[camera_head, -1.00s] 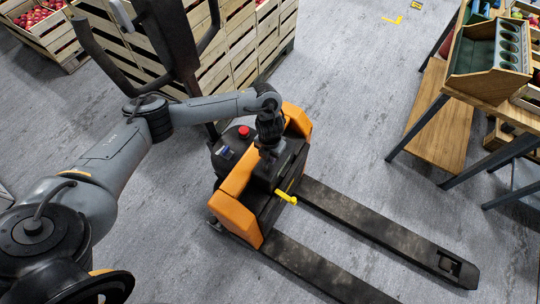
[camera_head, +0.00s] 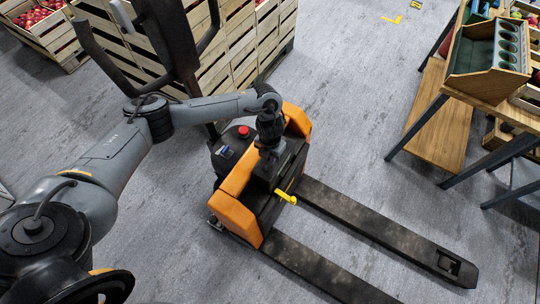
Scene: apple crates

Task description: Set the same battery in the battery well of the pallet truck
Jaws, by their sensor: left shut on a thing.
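The pallet truck (camera_head: 236,212) stands in the middle, orange and black, with its two dark forks pointing to the lower right. My left gripper (camera_head: 270,158) reaches over the truck's body from above and is shut on the dark battery (camera_head: 264,174). The battery sits at the truck's body between the orange covers, where the battery well is. The gripper partly covers it, and I cannot tell whether it rests fully in the well. A yellow lever (camera_head: 285,197) sticks out just in front of it. My right gripper is not in view.
A red button (camera_head: 244,131) sits on the truck's top beside its dark handle (camera_head: 170,45). Stacked wooden crates (camera_head: 236,60) stand behind. A wooden table (camera_head: 490,88) with a bottle holder stands at the right. The grey floor between table and forks is clear.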

